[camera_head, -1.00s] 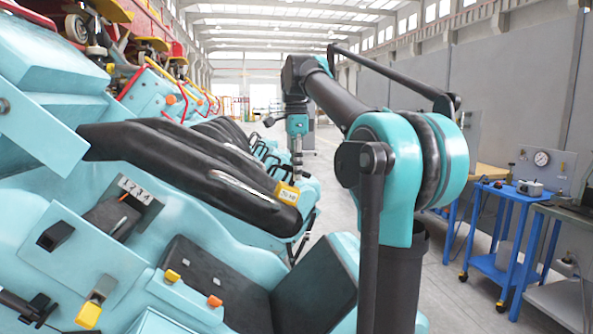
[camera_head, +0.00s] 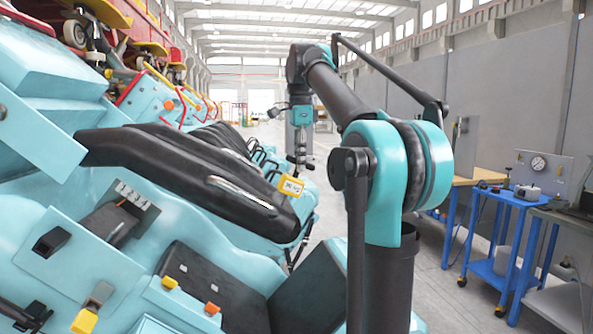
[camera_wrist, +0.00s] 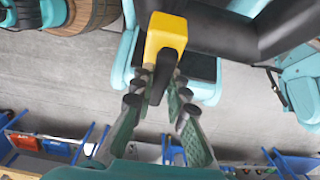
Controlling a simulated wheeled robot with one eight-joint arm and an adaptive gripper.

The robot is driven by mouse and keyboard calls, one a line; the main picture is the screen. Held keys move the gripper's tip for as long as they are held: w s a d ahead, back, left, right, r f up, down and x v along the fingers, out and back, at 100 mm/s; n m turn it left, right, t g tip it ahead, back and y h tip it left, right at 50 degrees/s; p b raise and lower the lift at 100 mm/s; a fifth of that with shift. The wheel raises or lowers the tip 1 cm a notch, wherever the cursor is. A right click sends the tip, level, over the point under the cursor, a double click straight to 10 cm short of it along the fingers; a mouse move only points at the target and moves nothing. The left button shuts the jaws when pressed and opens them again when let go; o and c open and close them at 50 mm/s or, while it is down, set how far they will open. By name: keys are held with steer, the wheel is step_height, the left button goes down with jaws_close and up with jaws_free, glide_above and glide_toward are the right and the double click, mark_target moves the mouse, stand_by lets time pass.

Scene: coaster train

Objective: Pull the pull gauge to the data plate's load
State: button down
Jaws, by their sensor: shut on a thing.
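The pull gauge (camera_head: 291,186) is a small yellow box with a pale display. It is at the front end of a black padded restraint (camera_head: 170,165) on the teal train car. The characters on its display are too small to read surely. In the wrist view the yellow gauge (camera_wrist: 166,36) has a black handle (camera_wrist: 160,82) that reaches between my fingers. My gripper (camera_wrist: 158,105) is shut on the gauge's handle; it also shows in the head view (camera_head: 299,160), just above the gauge. A small plate with digits (camera_head: 133,196) is on the car; I cannot tell whether it is the data plate.
Yellow (camera_head: 169,282) and orange buckles lie by the black seat (camera_head: 215,285). A blue trolley (camera_head: 498,230) and a dial panel (camera_head: 540,165) stand at the right by the wall. Grey floor lies open between the train and the trolley.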

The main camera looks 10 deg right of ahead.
steer(key=shift+r, duration=0.1)
steer(key=c, duration=1.5)
jaws_free()
step_height(320, 180, up, 12)
steer(key=shift+f, duration=0.1)
